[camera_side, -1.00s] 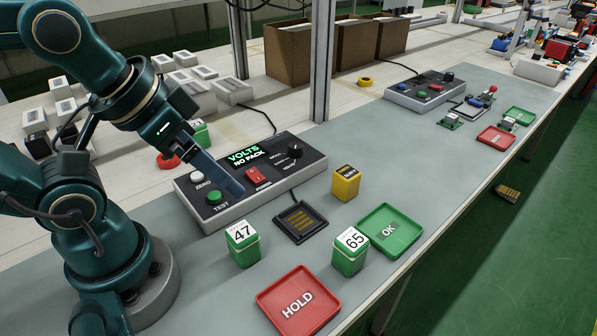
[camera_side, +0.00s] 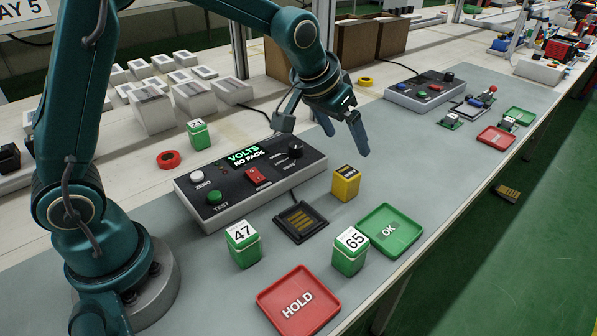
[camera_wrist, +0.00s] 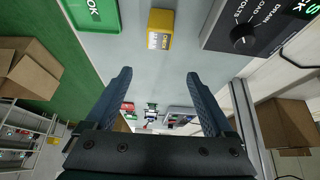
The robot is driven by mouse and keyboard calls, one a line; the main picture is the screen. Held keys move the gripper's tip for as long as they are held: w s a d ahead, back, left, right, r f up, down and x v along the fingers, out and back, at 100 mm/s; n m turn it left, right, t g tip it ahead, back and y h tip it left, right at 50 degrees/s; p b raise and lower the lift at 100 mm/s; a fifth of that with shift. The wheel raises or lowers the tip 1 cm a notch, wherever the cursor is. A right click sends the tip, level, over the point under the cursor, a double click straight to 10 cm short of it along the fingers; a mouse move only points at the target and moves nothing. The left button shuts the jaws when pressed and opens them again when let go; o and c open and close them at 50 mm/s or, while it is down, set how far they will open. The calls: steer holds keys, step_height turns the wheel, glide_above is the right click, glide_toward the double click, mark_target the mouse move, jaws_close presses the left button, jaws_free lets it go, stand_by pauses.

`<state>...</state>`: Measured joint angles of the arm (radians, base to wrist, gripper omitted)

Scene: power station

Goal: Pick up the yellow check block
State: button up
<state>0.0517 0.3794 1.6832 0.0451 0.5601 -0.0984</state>
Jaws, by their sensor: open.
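The yellow check block (camera_side: 345,184) stands upright on the grey mat, between the tester box and the green OK tray. It also shows in the wrist view (camera_wrist: 160,28), at the top middle, ahead of the fingertips. My gripper (camera_side: 345,140) is above and behind the block in the side view, with its fingers pointing down. In the wrist view my gripper (camera_wrist: 155,75) has its two dark blue fingers wide apart with nothing between them. The fingers do not touch the block.
The tester box (camera_side: 250,180) reads "VOLTS NO PACK". A black contact pad (camera_side: 301,222) lies before it. Green blocks 47 (camera_side: 243,245) and 65 (camera_side: 350,252), the OK tray (camera_side: 390,231) and red HOLD tray (camera_side: 298,303) stand nearby. A frame post (camera_side: 323,35) rises behind my gripper.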

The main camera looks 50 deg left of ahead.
mark_target(345, 173)
steer(key=shift+g, duration=0.8)
steer(key=f, duration=0.6)
steer(key=shift+d, duration=0.25)
steer(key=shift+x, duration=2.4)
steer(key=shift+r, duration=0.1)
jaws_close()
